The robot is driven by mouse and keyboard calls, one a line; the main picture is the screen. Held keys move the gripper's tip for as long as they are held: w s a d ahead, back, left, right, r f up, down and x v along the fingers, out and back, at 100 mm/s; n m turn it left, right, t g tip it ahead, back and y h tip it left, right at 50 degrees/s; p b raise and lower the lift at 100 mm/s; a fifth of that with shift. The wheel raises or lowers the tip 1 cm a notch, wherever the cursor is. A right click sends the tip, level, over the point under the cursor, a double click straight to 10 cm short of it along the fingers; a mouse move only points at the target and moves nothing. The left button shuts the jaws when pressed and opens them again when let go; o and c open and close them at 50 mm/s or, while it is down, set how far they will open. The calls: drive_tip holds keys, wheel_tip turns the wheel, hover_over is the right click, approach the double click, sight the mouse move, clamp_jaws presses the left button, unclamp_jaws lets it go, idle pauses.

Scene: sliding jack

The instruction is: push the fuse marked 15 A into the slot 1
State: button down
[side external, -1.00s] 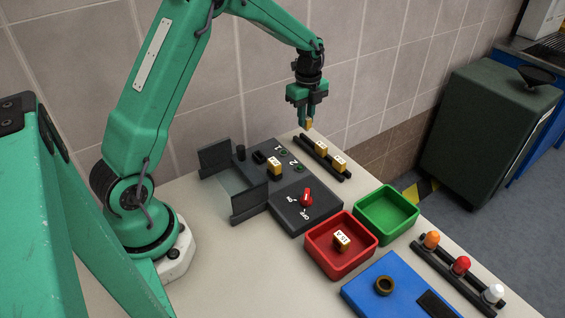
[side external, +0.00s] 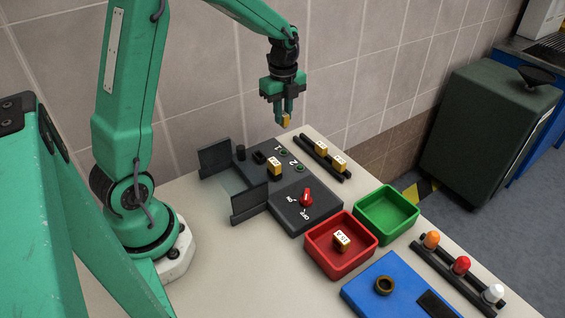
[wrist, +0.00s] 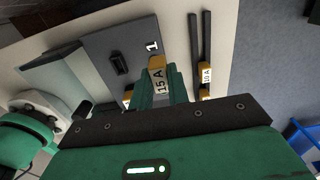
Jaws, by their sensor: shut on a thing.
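My gripper (side external: 285,114) is shut on a yellow fuse (side external: 286,121) and holds it in the air above the back of the dark fuse panel (side external: 290,207). In the wrist view the held fuse (wrist: 158,77) shows the mark 15 A between the fingertips (wrist: 163,82). Slot 1 (side external: 259,157) is a black socket on the panel by the number 1; it looks empty. In the wrist view slot 1 (wrist: 119,63) lies left of the held fuse. Another yellow fuse (side external: 274,166) sits in the second slot, beside the number 2.
A dark rack (side external: 306,147) behind the panel holds two fuses; one (wrist: 206,75) reads 10 A. A red knob (side external: 307,197) stands on the panel. A red bin (side external: 318,252) holds a fuse; a green bin (side external: 400,228) is empty. A clear guard (side external: 232,183) stands left.

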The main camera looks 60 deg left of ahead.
drive_tip(key=s+d+r, duration=0.1)
drive_tip(key=s+r, duration=0.1)
drive_tip(key=s, duration=0.6)
drive_tip(key=shift+s, duration=0.25)
drive_tip(key=shift+f, duration=2.8)
drive_tip(key=shift+f, duration=1.25)
drive_tip(key=c, duration=1.3)
unclamp_jaws()
drive_tip(key=shift+r, duration=0.1)
wheel_tip(320, 180, up, 8)
drive_tip(key=shift+f, duration=0.15)
